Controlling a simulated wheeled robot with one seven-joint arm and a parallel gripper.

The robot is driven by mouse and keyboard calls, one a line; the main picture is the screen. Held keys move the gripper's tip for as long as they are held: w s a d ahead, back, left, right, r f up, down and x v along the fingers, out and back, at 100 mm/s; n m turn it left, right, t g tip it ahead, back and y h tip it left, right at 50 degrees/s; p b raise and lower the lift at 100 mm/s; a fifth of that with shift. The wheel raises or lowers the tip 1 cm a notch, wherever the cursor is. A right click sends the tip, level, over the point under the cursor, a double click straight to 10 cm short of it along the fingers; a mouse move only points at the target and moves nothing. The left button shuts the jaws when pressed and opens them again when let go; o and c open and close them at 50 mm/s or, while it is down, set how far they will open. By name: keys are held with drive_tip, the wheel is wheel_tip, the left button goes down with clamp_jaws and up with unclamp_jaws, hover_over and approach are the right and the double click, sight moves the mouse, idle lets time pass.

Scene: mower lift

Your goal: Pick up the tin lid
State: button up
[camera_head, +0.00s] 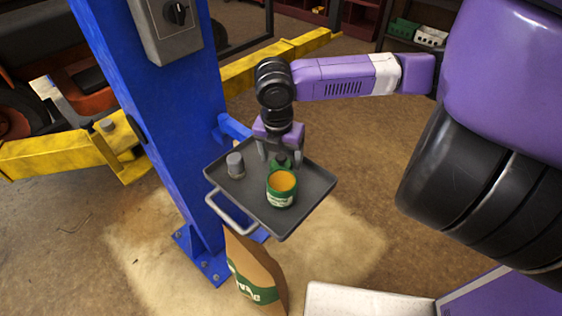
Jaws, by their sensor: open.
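A green tin (281,199) with a pale label and an orange top surface stands upright on a dark tray. Just behind it is a small green piece with a dark knob (281,160), which looks like the tin lid; the tin hides part of it. My gripper (280,158) points down over the tray with its fingers apart, one to each side of the knob. It is open, with nothing clearly held. I cannot tell whether the fingers touch the lid.
The dark tray (312,200) has a raised rim and a light handle (232,214), and is beside a blue post (150,110). A grey cylinder (235,166) stands on its left. A paper bag (256,278) stands below. Yellow lift arms (60,155) lie behind.

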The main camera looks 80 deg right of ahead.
drive_tip(key=c, duration=1.4)
